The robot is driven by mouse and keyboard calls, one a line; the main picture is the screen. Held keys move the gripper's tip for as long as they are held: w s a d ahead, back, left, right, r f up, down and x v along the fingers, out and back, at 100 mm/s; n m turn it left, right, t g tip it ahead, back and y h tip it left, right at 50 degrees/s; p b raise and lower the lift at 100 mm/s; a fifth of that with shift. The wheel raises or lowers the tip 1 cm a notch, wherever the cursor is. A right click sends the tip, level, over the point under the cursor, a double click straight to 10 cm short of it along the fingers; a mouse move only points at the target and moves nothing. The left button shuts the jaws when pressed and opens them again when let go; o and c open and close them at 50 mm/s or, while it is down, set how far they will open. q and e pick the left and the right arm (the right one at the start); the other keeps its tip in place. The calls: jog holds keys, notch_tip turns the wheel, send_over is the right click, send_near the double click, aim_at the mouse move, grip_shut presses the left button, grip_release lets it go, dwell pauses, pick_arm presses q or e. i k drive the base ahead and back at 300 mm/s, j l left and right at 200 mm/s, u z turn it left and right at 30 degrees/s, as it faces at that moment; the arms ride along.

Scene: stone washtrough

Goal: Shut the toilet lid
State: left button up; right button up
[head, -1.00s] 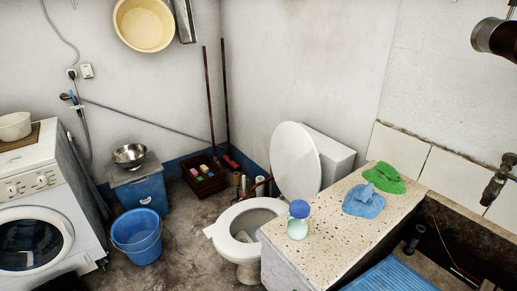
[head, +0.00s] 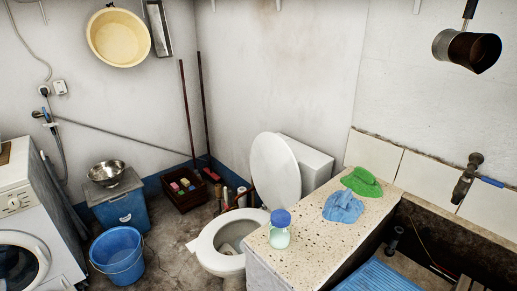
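The white toilet (head: 206,250) stands on the floor in the middle of the head view, partly hidden by the stone counter. Its round lid (head: 274,172) is raised and leans back near the white cistern (head: 309,163). The seat ring is down and the bowl opening shows. Neither of my grippers is in view.
The speckled counter (head: 295,243) right of the toilet bears a blue-capped jar (head: 280,232), a blue cloth (head: 343,207) and a green cloth (head: 362,183). A blue bucket (head: 118,257) and a washing machine (head: 42,222) stand left. Bare floor (head: 170,247) lies between bucket and toilet.

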aim_at(276, 171)
jog(key=i+j, duration=0.15)
jog(key=j, duration=0.2)
jog(key=i+j, duration=0.2)
jog(key=j, duration=0.15)
jog(key=i+j, duration=0.15)
jog(key=j, duration=0.15)
jog(key=i+j+z, duration=0.1)
jog(key=j, duration=0.25)
jog(key=i+j, duration=0.2)
jog(key=j, duration=0.15)
jog(key=i+j, duration=0.15)
jog(key=j, duration=0.2)
jog(key=i+j, duration=0.15)
jog(key=j, duration=0.2)
